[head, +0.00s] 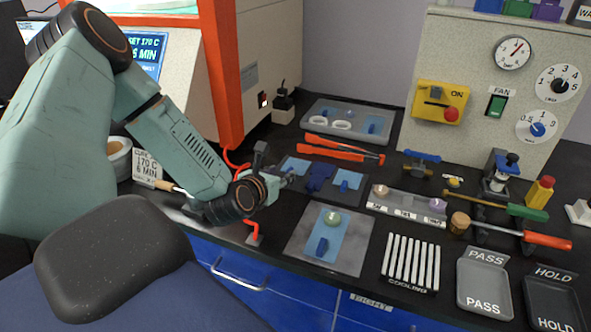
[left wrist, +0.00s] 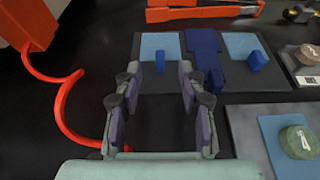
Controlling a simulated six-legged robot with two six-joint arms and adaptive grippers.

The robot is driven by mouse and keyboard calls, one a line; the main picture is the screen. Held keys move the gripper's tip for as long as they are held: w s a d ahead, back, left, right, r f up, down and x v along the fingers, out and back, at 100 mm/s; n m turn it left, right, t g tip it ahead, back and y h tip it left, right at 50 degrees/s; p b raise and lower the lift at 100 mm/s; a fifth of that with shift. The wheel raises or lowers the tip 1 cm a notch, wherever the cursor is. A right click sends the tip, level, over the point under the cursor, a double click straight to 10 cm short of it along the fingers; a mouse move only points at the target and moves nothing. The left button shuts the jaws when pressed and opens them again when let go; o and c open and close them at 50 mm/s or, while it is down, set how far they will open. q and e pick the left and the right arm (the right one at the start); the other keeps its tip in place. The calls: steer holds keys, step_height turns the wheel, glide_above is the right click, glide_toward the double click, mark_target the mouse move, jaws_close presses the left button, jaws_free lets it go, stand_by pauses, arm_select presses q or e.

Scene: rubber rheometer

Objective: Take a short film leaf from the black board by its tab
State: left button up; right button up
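The black board (head: 328,198) lies on the dark bench and also shows in the left wrist view (left wrist: 262,98). Two short light-blue film leaves lie on it: the left leaf (left wrist: 148,44) with a blue tab (left wrist: 160,62), and the right leaf (left wrist: 240,44) with a blue tab (left wrist: 257,61). A dark blue piece (left wrist: 205,55) lies between them. My left gripper (left wrist: 158,80) is open and empty above the board's left part, its fingers either side of the left tab in that view, short of it. In the head view my left gripper (head: 284,174) partly hides the left leaf (head: 296,165). My right gripper is not in view.
Orange tongs (head: 345,149) lie behind the board. A grey plate (head: 300,245) with a blue leaf and a greenish disc (head: 332,218) is in front. A strip with discs (head: 407,210) stands right. An orange post (head: 222,75) and a curved orange cable (left wrist: 62,108) are left.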

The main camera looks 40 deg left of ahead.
mark_target(294, 166)
arm_select(q)
steer(key=x, duration=0.2)
steer(key=f+b+x, duration=0.1)
steer(key=x, duration=0.1)
steer(key=shift+w+a+f+b, duration=0.2)
steer(key=shift+w+b, duration=0.1)
steer(key=shift+w, duration=0.25)
steer(key=shift+c, duration=0.4)
steer(key=shift+s, duration=0.1)
steer(key=shift+c, duration=0.7)
jaws_close()
